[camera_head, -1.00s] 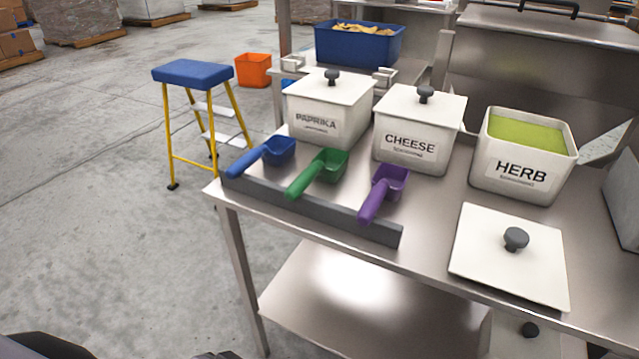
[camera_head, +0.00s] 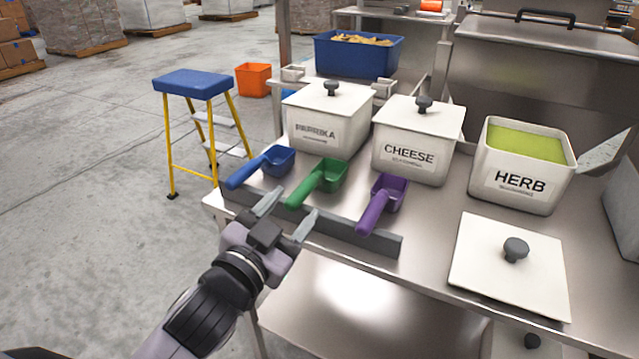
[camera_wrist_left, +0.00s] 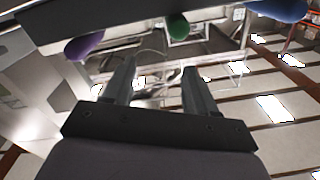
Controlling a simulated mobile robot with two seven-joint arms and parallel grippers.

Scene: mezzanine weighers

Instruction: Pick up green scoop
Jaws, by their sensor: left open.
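The green scoop (camera_head: 318,183) lies on the steel table with its handle resting over the dark grey rack bar and pointing to the front left. Its handle end also shows in the left wrist view (camera_wrist_left: 178,27). My left gripper (camera_head: 289,213) is open and empty, in front of the bar. In the head view its two fingertips lie to either side of the green handle's end. In the left wrist view the fingers (camera_wrist_left: 158,80) point up toward the green handle end, which shows beyond them. My right gripper is not in view.
A blue scoop (camera_head: 262,165) lies left of the green one and a purple scoop (camera_head: 382,203) lies right. The grey bar (camera_head: 340,233) runs along the table's front edge. Lidded PAPRIKA (camera_head: 327,118) and CHEESE (camera_head: 415,142) bins stand behind; an open HERB bin (camera_head: 520,182) stands right.

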